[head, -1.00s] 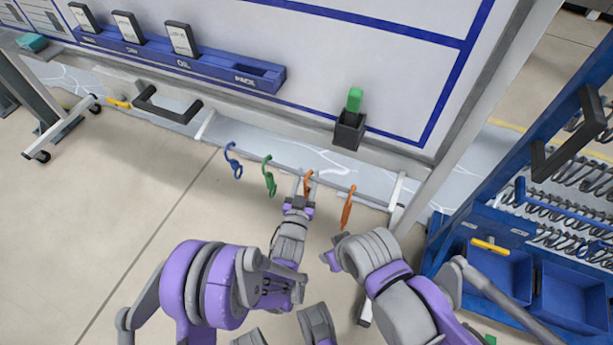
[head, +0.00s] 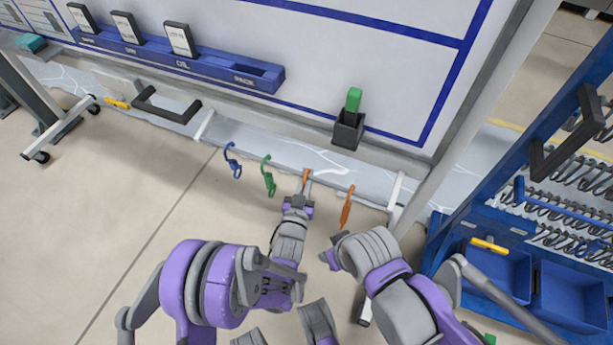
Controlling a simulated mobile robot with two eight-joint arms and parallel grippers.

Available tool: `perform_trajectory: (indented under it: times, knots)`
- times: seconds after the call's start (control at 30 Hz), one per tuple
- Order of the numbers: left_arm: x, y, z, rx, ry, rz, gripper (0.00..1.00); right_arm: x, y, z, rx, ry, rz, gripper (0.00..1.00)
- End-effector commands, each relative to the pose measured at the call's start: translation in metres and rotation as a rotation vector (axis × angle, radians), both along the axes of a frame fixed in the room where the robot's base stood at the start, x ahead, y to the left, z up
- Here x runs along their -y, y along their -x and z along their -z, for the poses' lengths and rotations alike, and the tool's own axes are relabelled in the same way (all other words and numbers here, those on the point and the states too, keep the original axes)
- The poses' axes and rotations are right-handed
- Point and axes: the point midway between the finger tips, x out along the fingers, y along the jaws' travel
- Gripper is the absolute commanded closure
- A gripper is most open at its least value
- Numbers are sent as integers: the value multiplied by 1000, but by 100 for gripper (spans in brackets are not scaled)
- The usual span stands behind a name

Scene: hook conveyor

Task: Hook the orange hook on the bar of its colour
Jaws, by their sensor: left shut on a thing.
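A row of hooks hangs along the rail (head: 325,191) under the white board: a blue one (head: 232,160), a green one (head: 268,176) and two orange ones. The left orange hook (head: 306,176) has its upper part showing at the rail. Its lower part is hidden by my left gripper (head: 299,197), which is shut on it from below. The right orange hook (head: 347,208) hangs free of both grippers. My right arm is folded just below and right of it; its gripper (head: 331,257) is partly hidden, so its jaws cannot be read. No separate orange bar can be made out.
A black handle (head: 166,105) juts out at left. A blue rack (head: 447,252) with many metal hooks and blue bins stands close at right.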

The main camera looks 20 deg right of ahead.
Motion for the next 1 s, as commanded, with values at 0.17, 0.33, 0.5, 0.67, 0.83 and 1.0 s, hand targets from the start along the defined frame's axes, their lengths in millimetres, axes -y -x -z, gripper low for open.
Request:
perform_trajectory:
  times: [0.17, 0.33, 0.5, 0.67, 0.83, 1.0]
  knots:
    - [0, 0, 0, 0, 0, 0, 100, 0, 0, 0, 0, 0, 0, 50]
    - [0, 0, 0, 0, 0, 0, 100, 0, 0, 0, 0, 0, 0, 50]
    - [0, 0, 0, 0, 0, 0, 100, 0, 0, 0, 0, 0, 0, 50]
    - [0, 0, 0, 0, 0, 0, 100, 0, 0, 0, 0, 0, 0, 50]
    - [0, 0, 0, 0, 0, 0, 100, 0, 0, 0, 0, 0, 0, 50]
    - [0, 0, 0, 0, 0, 0, 100, 0, 0, 0, 0, 0, 0, 50]
